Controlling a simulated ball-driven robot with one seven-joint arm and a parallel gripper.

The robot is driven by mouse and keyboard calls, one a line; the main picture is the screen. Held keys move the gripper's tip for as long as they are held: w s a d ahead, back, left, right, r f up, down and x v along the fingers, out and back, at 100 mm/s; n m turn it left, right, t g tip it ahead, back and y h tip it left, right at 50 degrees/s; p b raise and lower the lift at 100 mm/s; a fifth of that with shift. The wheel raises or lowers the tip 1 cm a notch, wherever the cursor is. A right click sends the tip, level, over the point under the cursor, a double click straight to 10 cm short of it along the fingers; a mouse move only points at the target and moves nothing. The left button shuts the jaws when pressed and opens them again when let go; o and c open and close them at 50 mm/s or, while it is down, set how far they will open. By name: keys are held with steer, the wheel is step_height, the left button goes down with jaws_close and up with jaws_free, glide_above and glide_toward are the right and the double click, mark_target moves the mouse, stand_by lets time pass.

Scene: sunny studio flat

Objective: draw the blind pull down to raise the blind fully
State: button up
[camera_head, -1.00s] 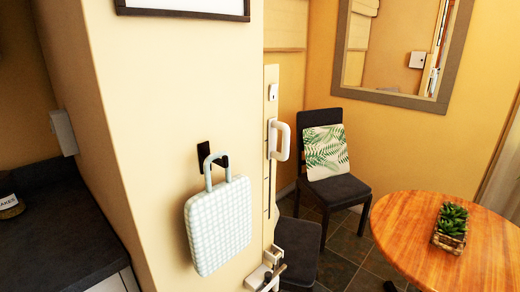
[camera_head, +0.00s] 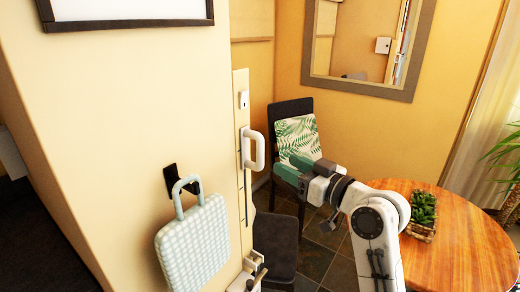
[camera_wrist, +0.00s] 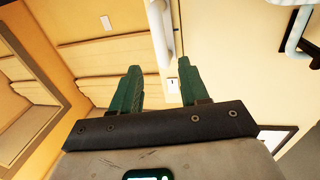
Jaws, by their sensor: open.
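The blind pull, a white D-shaped handle (camera_head: 257,150), sits on a narrow upright slotted board (camera_head: 242,95) at the wall's edge. The slot runs on below it. The handle also shows in the wrist view (camera_wrist: 162,28), beyond my fingertips. My gripper (camera_head: 289,168) has green fingers, open and empty. It is right of the handle in the head view, apart from it. In the wrist view the gripper (camera_wrist: 159,68) points towards the board. A pale slatted panel (camera_head: 252,22), perhaps the blind, shows only in part behind the board.
A checked bag (camera_head: 193,240) hangs on a black hook left of the board. A dark chair (camera_head: 291,110) with a leaf-print cushion stands behind my gripper. A round wooden table (camera_head: 460,255) with a plant (camera_head: 423,210) is at the right. A dark seat (camera_head: 275,240) is below.

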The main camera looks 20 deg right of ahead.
mark_target(263, 154)
steer(key=p+x, duration=0.2)
steer(key=x, duration=0.8)
steer(key=shift+w+a+f, duration=0.1)
steer(key=shift+w, duration=0.05)
steer(key=shift+c, duration=0.3)
jaws_close()
